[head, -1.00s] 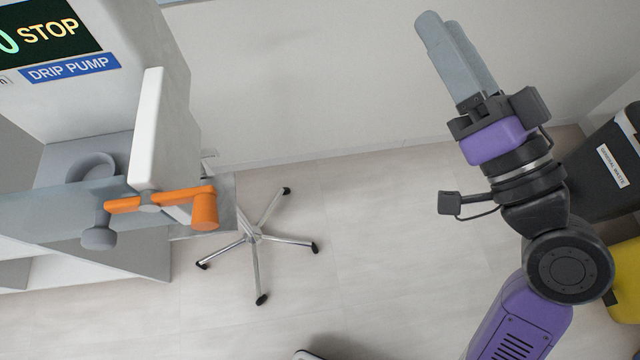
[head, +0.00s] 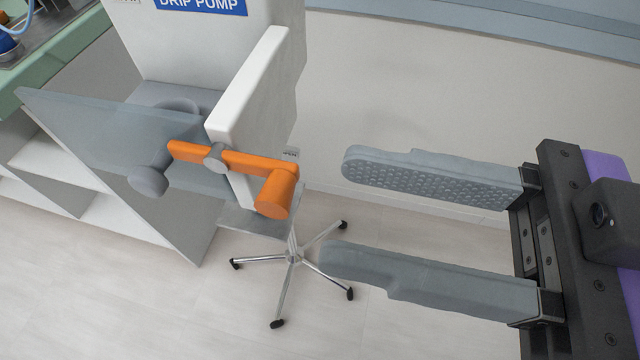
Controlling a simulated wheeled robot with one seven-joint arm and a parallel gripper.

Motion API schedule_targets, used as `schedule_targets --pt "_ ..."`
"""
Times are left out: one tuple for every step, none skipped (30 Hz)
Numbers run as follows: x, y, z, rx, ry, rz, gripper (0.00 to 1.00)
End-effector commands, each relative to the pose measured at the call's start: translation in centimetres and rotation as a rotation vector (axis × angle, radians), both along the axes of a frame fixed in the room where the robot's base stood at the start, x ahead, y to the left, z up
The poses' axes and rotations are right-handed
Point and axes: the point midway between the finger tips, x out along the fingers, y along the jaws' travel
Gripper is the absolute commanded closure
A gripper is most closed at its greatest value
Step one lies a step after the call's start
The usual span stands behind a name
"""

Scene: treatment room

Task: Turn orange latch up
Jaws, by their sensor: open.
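The orange latch (head: 240,161) is a bar on a grey pivot at the front of the drip pump (head: 205,45). It runs nearly level, tilting slightly down to the right, and ends in a thick orange cylindrical knob (head: 276,194). My gripper (head: 336,212) is open and empty, to the right of the knob. Its two long grey fingers point left, one above the other in the picture, with a wide gap. The fingertips are apart from the latch. The knob's height lies between the two fingers' heights in the picture.
A white upright panel (head: 250,90) stands behind the latch. A translucent grey plate (head: 100,135) and a grey knob (head: 148,181) lie to its left. A wheeled stand base (head: 292,258) is below. Shelving (head: 70,185) is at left. The wall side on the right is clear.

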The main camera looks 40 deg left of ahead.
Motion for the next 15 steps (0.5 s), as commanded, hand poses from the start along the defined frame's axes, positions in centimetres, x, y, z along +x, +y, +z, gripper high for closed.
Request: schedule_targets --pt "-0.5 0.6 -0.1 0.001 0.000 0.003 0.58" --pt "-0.8 1.0 -0.1 0.001 -0.001 0.003 0.58" --pt "-1.0 1.5 -0.1 0.000 0.000 0.002 0.58" --pt "-1.2 1.8 -0.1 0.001 0.001 0.002 0.58" --pt "-1.3 2.1 -0.1 0.000 0.001 0.001 0.58" --pt "-1.5 2.4 -0.1 -0.001 0.001 0.000 0.58" --pt "-1.6 2.6 -0.1 0.001 0.001 0.000 0.58" --pt "-1.7 2.8 0.0 0.001 0.001 0.000 0.58" --pt "-1.8 2.9 0.0 0.002 0.001 0.000 0.58" --pt "-1.9 3.0 0.0 0.002 0.001 -0.001 0.58" --pt "-1.9 3.1 0.0 0.002 0.001 -0.002 0.58" --pt "-1.9 3.1 0.0 0.002 0.001 -0.002 0.58" --pt "-1.9 3.2 0.0 0.002 0.001 -0.002 0.58" --pt "-1.9 3.2 0.0 0.002 0.001 -0.003 0.58" --pt "-1.9 3.2 0.0 0.001 0.002 -0.003 0.58"
